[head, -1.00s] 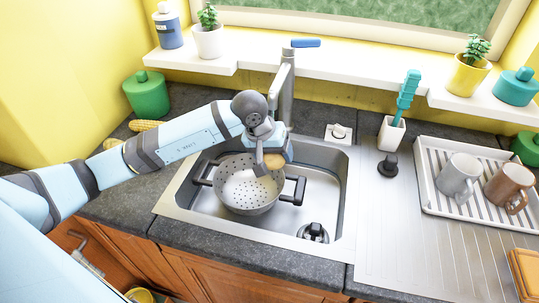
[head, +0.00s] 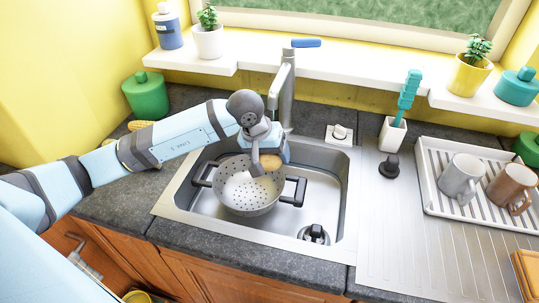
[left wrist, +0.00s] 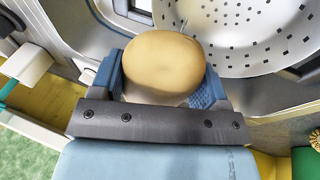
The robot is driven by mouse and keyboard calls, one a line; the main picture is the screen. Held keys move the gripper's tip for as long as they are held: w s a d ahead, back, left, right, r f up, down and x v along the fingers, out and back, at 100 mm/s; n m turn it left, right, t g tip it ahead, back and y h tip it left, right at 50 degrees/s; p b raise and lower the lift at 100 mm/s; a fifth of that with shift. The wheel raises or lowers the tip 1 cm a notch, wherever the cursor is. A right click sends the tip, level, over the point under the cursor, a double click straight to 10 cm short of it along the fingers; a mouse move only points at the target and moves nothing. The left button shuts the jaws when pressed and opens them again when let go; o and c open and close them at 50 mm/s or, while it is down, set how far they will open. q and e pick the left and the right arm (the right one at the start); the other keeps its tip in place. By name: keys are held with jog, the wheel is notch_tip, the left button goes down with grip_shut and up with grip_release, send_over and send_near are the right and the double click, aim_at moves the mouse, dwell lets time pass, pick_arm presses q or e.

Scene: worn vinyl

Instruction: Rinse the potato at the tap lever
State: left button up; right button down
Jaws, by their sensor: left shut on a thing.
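The potato (head: 270,161) is tan and sits between the fingers of my left gripper (head: 265,163), above the back right part of the colander. In the left wrist view the potato (left wrist: 163,66) is held between the two blue finger pads of the left gripper (left wrist: 163,88). The tap (head: 286,90) is a grey metal column behind the sink, and its blue lever (head: 306,43) is on top. The arm hides part of the spout. No running water is visible. My right gripper is not in view.
A drain fitting (head: 313,234) is at the sink's front right. A brush holder (head: 391,134) and dish rack (head: 440,200) with two mugs stand to the right. Corn (head: 140,125) lies behind the arm.

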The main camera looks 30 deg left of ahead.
pick_arm(q)
jog(key=shift+w+d, duration=0.25)
jog(key=shift+d, duration=0.1)
jog(key=s+d+b, duration=0.2)
jog(key=s+d, duration=0.2)
jog(key=s, duration=0.3)
jog(key=shift+d, duration=0.15)
dwell(0.5)
jog(key=shift+w, duration=0.1)
dwell(0.9)
jog(key=s+d+r, duration=0.2)
jog(key=s+r, duration=0.2)
jog(key=shift+s+d+p, duration=0.15)
jog(key=shift+d+p, duration=0.15)
jog(key=shift+d, duration=0.05)
